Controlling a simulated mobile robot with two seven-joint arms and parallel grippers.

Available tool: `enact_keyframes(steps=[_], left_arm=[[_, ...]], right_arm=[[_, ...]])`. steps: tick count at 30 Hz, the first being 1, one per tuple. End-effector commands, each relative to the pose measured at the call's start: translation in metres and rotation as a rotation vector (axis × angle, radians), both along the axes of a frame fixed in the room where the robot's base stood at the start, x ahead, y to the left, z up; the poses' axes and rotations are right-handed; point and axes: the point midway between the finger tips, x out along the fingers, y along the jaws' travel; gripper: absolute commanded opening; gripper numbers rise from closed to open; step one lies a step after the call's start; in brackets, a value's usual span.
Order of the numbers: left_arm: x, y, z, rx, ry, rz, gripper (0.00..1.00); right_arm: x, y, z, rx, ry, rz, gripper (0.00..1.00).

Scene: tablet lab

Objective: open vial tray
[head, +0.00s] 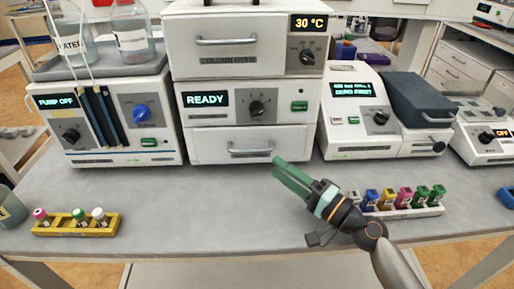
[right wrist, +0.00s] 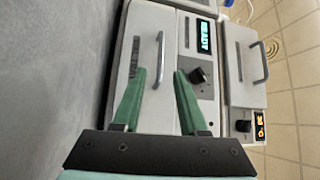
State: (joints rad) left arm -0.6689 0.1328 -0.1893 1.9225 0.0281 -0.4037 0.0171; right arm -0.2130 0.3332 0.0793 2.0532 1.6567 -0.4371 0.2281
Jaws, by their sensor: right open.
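The vial tray is the white drawer front (head: 215,141) at the bottom of the middle stack, under the panel reading READY. It looks shut, flush with the unit. Its grey bar handle (head: 250,153) runs across the front. My right gripper (head: 277,167) is open with green fingers, just in front of and below the handle's right end. In the right wrist view the drawer (right wrist: 146,25) lies ahead. There the handle (right wrist: 160,45) shows in the gap between the open fingers (right wrist: 160,76); I cannot tell whether they touch it. My left gripper is not in view.
The column oven (head: 230,55) sits above the READY unit. A pump unit (head: 110,125) stands left and another instrument (head: 345,110) right. A yellow vial rack (head: 60,230) is front left; a rack of coloured vials (head: 400,212) lies right of my wrist. The bench before the drawer is clear.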

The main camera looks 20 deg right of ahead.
Motion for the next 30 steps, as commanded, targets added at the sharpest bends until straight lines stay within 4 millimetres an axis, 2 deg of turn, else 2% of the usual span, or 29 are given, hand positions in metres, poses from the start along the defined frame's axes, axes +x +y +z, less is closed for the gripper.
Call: enact_keyframes(steps=[4,12,17,24,25,30], left_arm=[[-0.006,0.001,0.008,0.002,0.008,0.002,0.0],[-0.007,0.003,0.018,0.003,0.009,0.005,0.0],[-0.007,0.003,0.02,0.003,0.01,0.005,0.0],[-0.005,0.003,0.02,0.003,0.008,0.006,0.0],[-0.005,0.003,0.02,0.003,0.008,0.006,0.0],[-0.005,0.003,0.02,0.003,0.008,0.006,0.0]], right_arm=[[0.019,0.011,0.008,0.0,-0.002,0.001,0.42],[0.051,0.028,0.01,-0.001,0.0,0.0,0.42],[0.058,0.033,0.009,-0.001,0.001,0.001,0.42],[0.059,0.034,0.009,-0.002,0.0,0.001,0.42],[0.059,0.034,0.009,-0.002,0.0,0.001,0.41],[0.058,0.033,0.009,-0.002,0.0,0.001,0.22]])
